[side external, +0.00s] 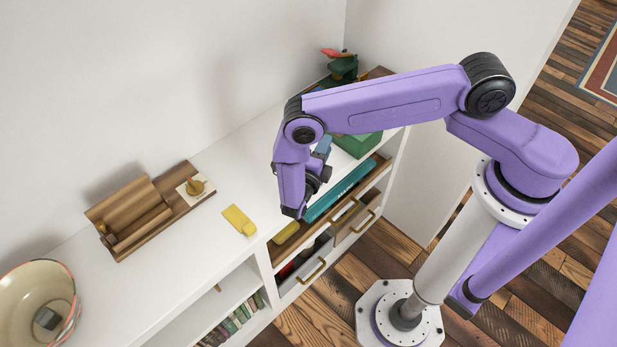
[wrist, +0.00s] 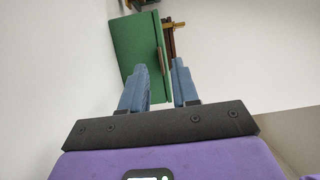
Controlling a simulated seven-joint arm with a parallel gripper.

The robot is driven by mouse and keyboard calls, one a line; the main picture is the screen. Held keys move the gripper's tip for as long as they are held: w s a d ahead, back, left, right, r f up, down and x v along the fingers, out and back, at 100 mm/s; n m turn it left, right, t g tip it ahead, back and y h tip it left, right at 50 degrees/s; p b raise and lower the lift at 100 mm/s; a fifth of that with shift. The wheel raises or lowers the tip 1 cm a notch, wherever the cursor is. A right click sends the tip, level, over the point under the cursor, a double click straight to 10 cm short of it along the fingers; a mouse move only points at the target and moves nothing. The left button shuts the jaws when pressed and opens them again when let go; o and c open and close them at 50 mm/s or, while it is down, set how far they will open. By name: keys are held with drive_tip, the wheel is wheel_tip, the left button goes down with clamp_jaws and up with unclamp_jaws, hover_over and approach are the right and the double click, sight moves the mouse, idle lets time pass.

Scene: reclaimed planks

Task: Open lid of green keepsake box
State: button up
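The green keepsake box (side external: 358,143) stands on the white cabinet top towards its far right end, partly hidden behind my arm. In the wrist view the green box (wrist: 137,46) is ahead of my gripper, with a brown strip on its right side. In the side view the gripper (side external: 323,148) is near the box, mostly hidden by my purple wrist. I cannot tell whether the fingers touch the box. The lid looks closed.
A wooden organizer (side external: 150,212), a yellow object (side external: 239,220) and a cream bowl (side external: 38,300) stand on the cabinet top (side external: 205,263). A dark green object (side external: 343,67) is at the back corner. Drawers in the cabinet front stand open, one holding a teal item (side external: 340,190).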

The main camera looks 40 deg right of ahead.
drive_tip(key=v, duration=1.1)
drive_tip(key=shift+w, duration=0.1)
